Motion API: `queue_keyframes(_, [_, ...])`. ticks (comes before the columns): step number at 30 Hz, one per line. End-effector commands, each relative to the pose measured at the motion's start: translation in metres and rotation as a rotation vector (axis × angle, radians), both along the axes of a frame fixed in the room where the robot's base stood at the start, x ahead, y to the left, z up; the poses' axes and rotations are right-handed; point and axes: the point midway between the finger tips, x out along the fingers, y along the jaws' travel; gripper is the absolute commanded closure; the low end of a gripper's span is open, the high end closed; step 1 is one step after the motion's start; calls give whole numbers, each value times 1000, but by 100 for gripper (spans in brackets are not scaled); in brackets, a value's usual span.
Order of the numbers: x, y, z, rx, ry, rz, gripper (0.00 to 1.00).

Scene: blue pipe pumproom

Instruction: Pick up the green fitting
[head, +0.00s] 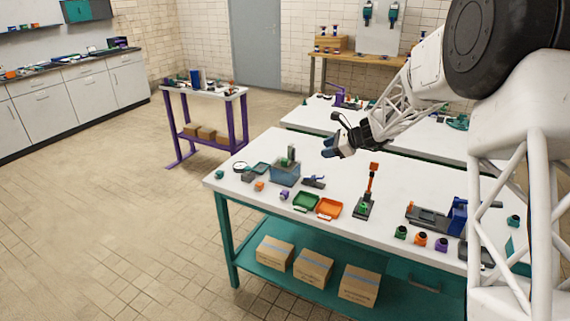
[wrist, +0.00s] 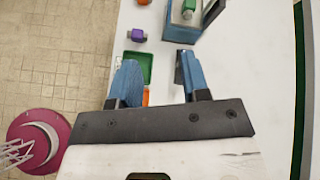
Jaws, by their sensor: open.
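A dark green fitting (head: 401,232) stands near the front edge of the white table, left of an orange one and a purple one. A green part (head: 291,153) also sits upright at the blue box fixture (head: 285,175); in the wrist view this green part (wrist: 189,8) shows at the top. I cannot tell which one the task means. My gripper (head: 329,147) is above the table, right of the blue fixture in the head view. In the wrist view its blue fingers (wrist: 155,58) are apart with nothing between them.
A green tray (head: 306,201) and an orange tray (head: 329,208) lie side by side on the table. A purple fitting (head: 284,195) and an orange fitting (head: 259,186) lie left of them. An orange-topped stand (head: 372,185) rises to the right. Bare tabletop lies between these things.

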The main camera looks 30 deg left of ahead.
Motion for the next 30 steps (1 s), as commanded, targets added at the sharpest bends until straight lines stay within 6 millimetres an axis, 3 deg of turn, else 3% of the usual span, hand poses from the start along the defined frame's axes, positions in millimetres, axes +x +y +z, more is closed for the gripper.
queue_keyframes(15, [53,107,-89,139,235,-137,57])
queue_keyframes(21, [62,127,-108,168,285,-167,57])
queue_keyframes(30, [64,132,-112,174,297,-174,57])
